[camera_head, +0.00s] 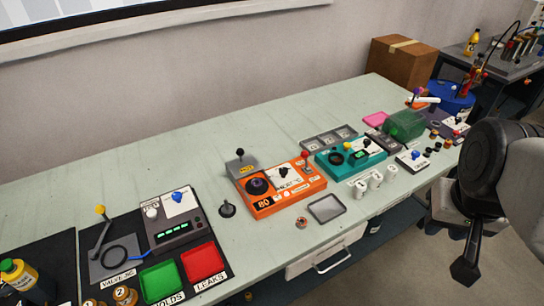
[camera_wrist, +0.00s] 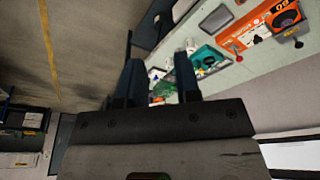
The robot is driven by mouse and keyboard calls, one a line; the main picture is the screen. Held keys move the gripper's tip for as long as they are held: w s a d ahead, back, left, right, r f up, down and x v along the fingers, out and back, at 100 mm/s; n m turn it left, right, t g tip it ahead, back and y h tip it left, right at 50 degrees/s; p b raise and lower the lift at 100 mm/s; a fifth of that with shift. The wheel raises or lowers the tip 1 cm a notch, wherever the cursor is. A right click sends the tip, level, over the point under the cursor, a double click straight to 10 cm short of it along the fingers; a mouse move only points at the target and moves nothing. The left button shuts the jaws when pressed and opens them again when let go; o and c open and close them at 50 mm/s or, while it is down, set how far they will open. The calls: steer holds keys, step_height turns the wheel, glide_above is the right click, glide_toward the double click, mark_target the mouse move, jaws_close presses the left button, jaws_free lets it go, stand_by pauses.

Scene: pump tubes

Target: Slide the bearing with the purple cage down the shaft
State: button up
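A small ring-shaped part (camera_head: 301,222), which looks like a bearing, lies on the pale green bench in front of the orange unit; its cage colour is too small to tell. A short dark upright post on a round base (camera_head: 227,208) stands left of the orange unit; it may be the shaft. No purple-caged bearing can be made out for certain. My gripper (camera_wrist: 160,78) has its two fingers apart with nothing between them. In the head view it hangs at the right, off the bench's front edge and well away from the ring and post.
The orange unit (camera_head: 262,204) and teal unit (camera_head: 335,164) stand mid-bench. A grey tray (camera_head: 327,208) lies near the front edge. White cups (camera_head: 361,189) stand to its right. Green (camera_head: 161,281) and red (camera_head: 203,262) trays lie at the left.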

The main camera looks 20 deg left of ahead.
steer(key=o, duration=0.6)
steer(key=shift+o, duration=0.2)
steer(key=w+a+f+n+g, duration=0.1)
steer(key=w+a+f+n, duration=0.2)
steer(key=w+a, duration=0.6)
steer(key=w+a+f+n, duration=0.25)
steer(key=w+a, duration=0.45)
steer(key=w, duration=0.4)
steer(key=w+a+f+n, duration=0.3)
steer(key=a+f, duration=0.5)
steer(key=a, duration=0.5)
steer(key=w+a+f+n+g, duration=0.1)
steer(key=w+a+f+n, duration=0.3)
steer(key=a+f, duration=0.5)
steer(key=a, duration=0.4)
steer(key=shift+w+f+g, duration=0.15)
steer(key=shift+w+g, duration=0.05)
steer(key=shift+g, duration=0.1)
